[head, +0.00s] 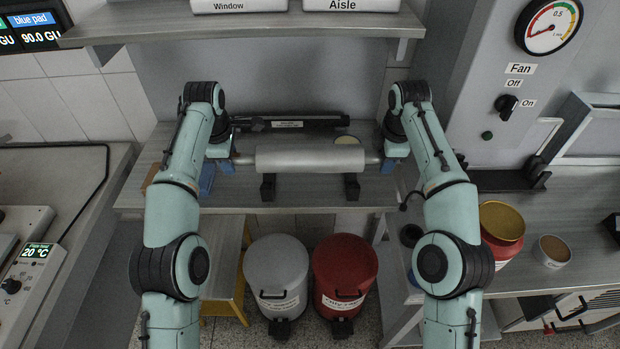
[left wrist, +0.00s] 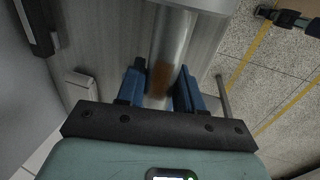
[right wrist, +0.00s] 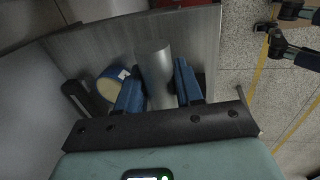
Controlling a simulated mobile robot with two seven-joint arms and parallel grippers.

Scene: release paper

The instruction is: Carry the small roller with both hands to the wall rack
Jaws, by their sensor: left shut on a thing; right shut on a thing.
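No wall rack is clearly identifiable.
A dark bar with a label (head: 288,122) and a round tin (head: 347,140) lie behind the roller. A shelf (head: 250,28) hangs above. A grey bin (head: 277,270) and a red bin (head: 345,270) stand below.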

